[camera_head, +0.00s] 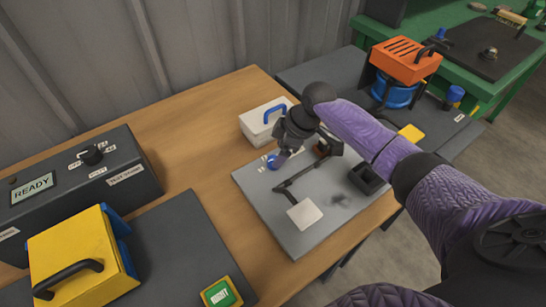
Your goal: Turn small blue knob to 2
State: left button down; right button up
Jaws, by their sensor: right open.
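The small blue knob (272,162) sits near the upper left edge of a grey plate (262,205) on the wooden table. Small pale markings beside it are too small to read. My right gripper (283,155) reaches in from the right on the purple arm and hangs just above and right of the knob, very close to it. I take it as open with nothing held; its fingertips are small and dark, and I cannot tell if they touch the knob. My left gripper is not in view.
The plate also bears a dark lever (300,178), a white square (305,213) and a black block (367,179). Behind stands a white box with a blue handle (275,113). At left are a dark READY box (130,150) and a yellow housing (75,255). Bare table lies between.

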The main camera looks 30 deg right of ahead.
jog(key=b+x, duration=0.1)
jog(key=x, duration=0.3)
jog(key=shift+r, duration=0.1)
grip_shut()
